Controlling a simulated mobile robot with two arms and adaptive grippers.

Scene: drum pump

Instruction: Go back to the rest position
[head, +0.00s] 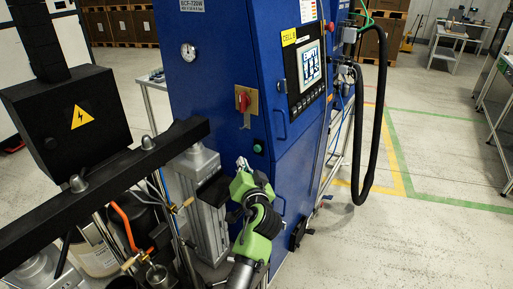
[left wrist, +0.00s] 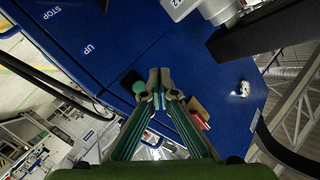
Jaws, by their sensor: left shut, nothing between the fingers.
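My left gripper (head: 242,166) is in front of the blue cabinet (head: 215,75) in the head view, with its green and black arm reaching up from the bottom. Its fingers are together and empty. In the left wrist view the closed fingertips (left wrist: 158,88) are seen against the blue cabinet face. A green button (head: 258,148) is just above and right of the gripper in the head view. A red switch (head: 243,99) on a yellow plate sits higher up. I cannot tell the exact gap between the fingertips and the cabinet. My right gripper is not in view.
A black bar (head: 100,185) and a black box with a yellow warning sign (head: 65,122) stand at the left, above pump parts. A thick black hose (head: 376,120) hangs right of the cabinet's screen (head: 310,65). Open floor (head: 440,150) lies to the right.

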